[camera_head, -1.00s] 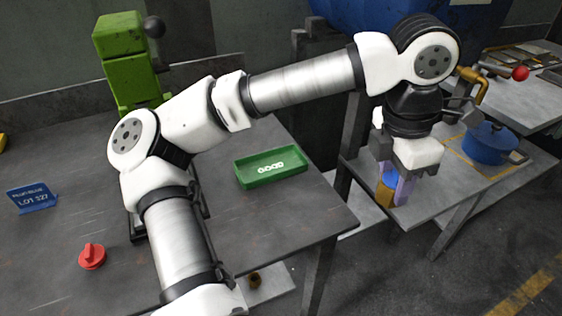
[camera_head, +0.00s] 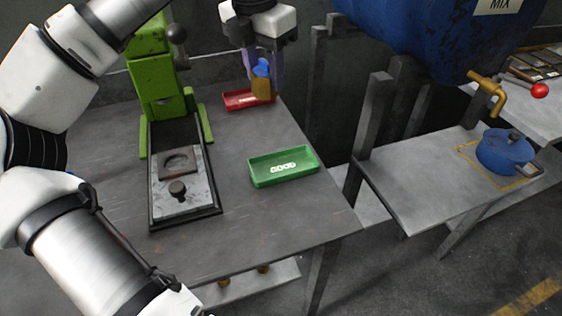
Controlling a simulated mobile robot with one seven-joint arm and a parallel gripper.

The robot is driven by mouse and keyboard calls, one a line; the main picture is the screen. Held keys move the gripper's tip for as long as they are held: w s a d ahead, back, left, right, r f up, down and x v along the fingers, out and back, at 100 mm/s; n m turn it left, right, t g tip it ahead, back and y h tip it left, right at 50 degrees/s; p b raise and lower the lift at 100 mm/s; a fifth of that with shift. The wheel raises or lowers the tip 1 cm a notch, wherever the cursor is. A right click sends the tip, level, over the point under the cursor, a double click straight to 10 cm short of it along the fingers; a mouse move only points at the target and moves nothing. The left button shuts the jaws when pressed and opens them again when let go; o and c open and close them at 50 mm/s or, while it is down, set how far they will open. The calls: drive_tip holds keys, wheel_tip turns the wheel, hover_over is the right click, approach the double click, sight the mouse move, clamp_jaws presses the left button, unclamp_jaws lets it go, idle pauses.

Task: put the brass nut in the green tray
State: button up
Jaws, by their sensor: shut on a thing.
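The green tray (camera_head: 262,180), marked GOOD, sits near the right edge of the grey table and holds nothing that I can see. My gripper (camera_head: 263,84) is at the back of the table, beyond the green tray. It is shut on an amber-brown thing with a blue top (camera_head: 261,87), between its purplish fingers. The held thing overlaps the right end of a red tray (camera_head: 236,104) in the view. I cannot make out a nut shape for certain. Small brass-coloured things (camera_head: 262,268) show low down at the table's front edge, partly hidden.
A green press (camera_head: 157,75) with a metal die plate (camera_head: 196,201) stands left of the green tray. A side table (camera_head: 420,190) at right holds a blue pot (camera_head: 503,151). A big blue mixer (camera_head: 430,30) hangs above, with a brass tap (camera_head: 487,92).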

wheel_tip(320, 180, down, 19)
drive_tip(key=shift+a+f+p, duration=0.1)
drive_tip(key=shift+f+p, duration=0.1)
drive_tip(key=shift+p, duration=0.75)
drive_tip(key=shift+f, duration=0.15)
drive_tip(key=shift+f+b, duration=0.25)
drive_tip(key=shift+b, duration=0.05)
drive_tip(key=o, duration=1.3)
drive_tip(key=shift+r, duration=0.1)
drive_tip(key=r, duration=0.8)
drive_tip(key=s+a+r, duration=0.1)
drive_tip(key=r, duration=0.3)
drive_tip(key=shift+r+b, duration=0.1)
drive_tip(key=shift+b, duration=0.3)
